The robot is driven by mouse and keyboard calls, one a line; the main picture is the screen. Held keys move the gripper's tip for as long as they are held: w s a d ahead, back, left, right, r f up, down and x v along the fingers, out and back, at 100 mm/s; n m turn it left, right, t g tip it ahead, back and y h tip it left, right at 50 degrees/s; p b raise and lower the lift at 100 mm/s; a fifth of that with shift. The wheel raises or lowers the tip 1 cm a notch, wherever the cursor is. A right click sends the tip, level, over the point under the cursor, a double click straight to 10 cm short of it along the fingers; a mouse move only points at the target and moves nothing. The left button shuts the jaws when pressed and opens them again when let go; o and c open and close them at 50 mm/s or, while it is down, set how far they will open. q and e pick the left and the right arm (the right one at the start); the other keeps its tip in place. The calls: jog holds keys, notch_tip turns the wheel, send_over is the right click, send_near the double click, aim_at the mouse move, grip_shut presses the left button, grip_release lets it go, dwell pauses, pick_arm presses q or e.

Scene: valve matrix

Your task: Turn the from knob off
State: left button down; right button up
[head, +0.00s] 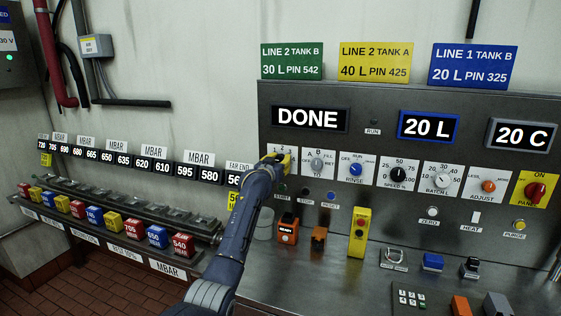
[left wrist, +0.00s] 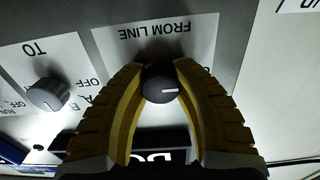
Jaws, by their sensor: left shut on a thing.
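The from knob (left wrist: 161,84) is a dark round knob with a white pointer line, on a white plate (left wrist: 196,40) that reads FROM LINE upside down in the left wrist view. My left gripper (left wrist: 159,80) has its two yellow fingers around the knob, shut on it. In the head view my left gripper (head: 277,161) covers most of the knob and its plate at the left end of the knob row. The TO knob (left wrist: 47,94) sits beside it. My right gripper is not in view.
The panel carries more knobs to the right: a blue rinse knob (head: 356,169), a black speed knob (head: 398,174) and a red panel knob (head: 535,192). The display (head: 308,118) above reads DONE. A yellow box (head: 360,232) and an orange box (head: 287,230) stand below.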

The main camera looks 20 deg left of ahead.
pick_arm(q)
jog(key=shift+f, duration=0.15)
dwell(0.3)
jog(key=c, duration=0.9)
grip_release()
jog(key=shift+s, duration=0.15)
jog(key=s, duration=1.1)
jog(key=shift+s+a, duration=0.35)
